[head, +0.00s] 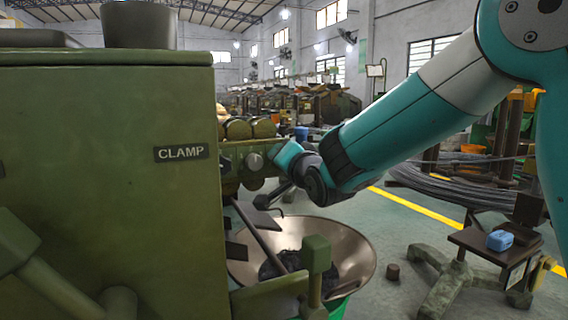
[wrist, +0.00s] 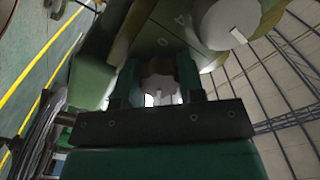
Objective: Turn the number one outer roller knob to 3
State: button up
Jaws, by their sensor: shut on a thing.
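Brass-coloured rollers (head: 238,129) sit above.
The green machine housing (head: 110,190) with a CLAMP label fills the left. A wide metal bowl (head: 350,250) stands below my gripper.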

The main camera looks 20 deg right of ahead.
dwell(0.4)
jog(key=o, duration=0.9)
jog(key=s, duration=0.5)
jog(key=s+d+p, duration=0.1)
jog(key=s, duration=0.1)
jog(key=shift+s, duration=0.25)
